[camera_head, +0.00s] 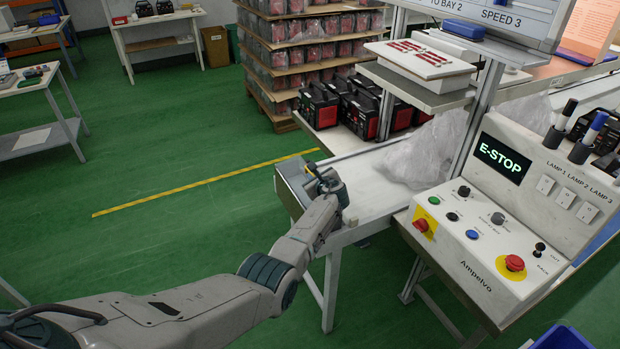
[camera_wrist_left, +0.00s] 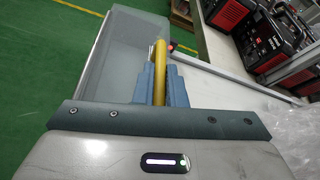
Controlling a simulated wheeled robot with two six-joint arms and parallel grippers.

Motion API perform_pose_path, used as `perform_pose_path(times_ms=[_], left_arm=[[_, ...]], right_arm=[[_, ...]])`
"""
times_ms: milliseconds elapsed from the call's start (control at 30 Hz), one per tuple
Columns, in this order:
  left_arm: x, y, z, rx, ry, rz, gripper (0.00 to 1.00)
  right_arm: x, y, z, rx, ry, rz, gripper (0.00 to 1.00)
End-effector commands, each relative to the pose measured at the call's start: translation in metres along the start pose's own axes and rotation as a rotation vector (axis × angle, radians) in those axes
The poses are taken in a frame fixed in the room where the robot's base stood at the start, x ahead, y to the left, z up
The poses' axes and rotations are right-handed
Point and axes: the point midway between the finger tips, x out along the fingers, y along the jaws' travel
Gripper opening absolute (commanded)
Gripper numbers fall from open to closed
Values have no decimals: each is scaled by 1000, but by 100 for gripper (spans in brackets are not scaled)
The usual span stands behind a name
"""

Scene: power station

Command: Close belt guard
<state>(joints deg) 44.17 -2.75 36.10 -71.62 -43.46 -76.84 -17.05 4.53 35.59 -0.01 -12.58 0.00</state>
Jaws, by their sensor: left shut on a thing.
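The belt guard (camera_head: 291,180) is a grey box-like panel at the left end of the white conveyor belt (camera_head: 372,182). In the left wrist view the guard (camera_wrist_left: 118,50) fills the upper left, with a yellow bar handle (camera_wrist_left: 159,62) at its right side. My left gripper (camera_head: 322,178) reaches over the belt's end beside the guard. In the left wrist view its blue-grey fingers (camera_wrist_left: 159,84) are shut around the yellow handle. I cannot tell the guard's exact angle. My right gripper is not in view.
A crumpled clear plastic bag (camera_head: 425,150) lies on the belt. Black-and-red machines (camera_head: 352,108) stand behind it. The control panel (camera_head: 490,225) with an E-STOP display is at the right. Green floor to the left of the belt is clear.

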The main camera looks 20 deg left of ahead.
Motion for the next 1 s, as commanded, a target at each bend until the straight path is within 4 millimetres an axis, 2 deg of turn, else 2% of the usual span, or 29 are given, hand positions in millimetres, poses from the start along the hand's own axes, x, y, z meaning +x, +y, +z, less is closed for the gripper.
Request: perform_pose_path(times_ms=[33, 300, 867, 900, 1000], left_arm=[[2, 0, -5, 26, 0, 10, 0], [5, -2, -12, 33, -1, 13, 0], [6, -2, -14, 32, 0, 13, 0], [6, -2, -14, 32, 0, 13, 13], [6, -2, -14, 32, 0, 13, 32]], right_arm=[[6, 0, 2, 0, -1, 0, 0], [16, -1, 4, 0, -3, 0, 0], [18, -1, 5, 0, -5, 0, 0], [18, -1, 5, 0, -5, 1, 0], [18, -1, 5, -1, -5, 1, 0]])
